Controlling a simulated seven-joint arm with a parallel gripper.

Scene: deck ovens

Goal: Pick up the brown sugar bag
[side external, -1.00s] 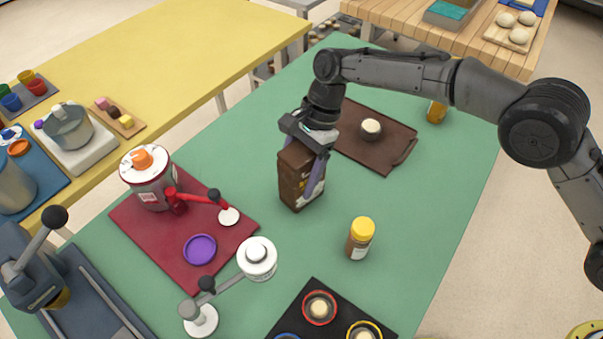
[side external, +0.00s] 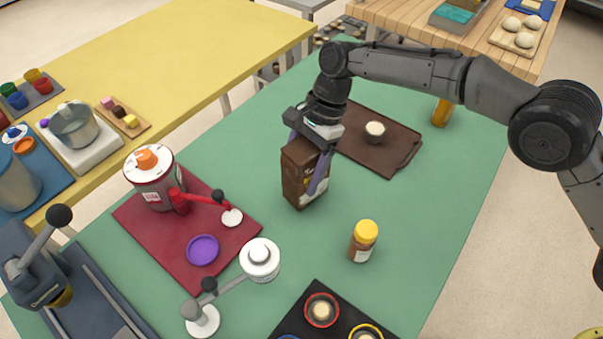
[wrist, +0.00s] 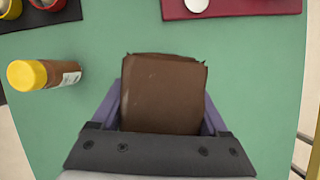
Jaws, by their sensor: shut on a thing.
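The brown sugar bag (side external: 296,176) is a dark brown upright block with a pale label low on one side, near the middle of the green table. My gripper (side external: 308,168) comes down on it from above, with a purple finger along each side. The gripper is shut on the bag. In the wrist view the bag's top (wrist: 163,94) fills the space between the two fingers (wrist: 162,112). The bag's base is at or very near the table top; I cannot tell whether there is a gap under it.
A yellow-capped jar (side external: 363,241) stands to the right and in front of the bag. A brown tray (side external: 372,157) with a small bowl (side external: 375,131) lies behind. A red mat (side external: 226,248) with a canister (side external: 152,178) lies left. Green table is clear just around the bag.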

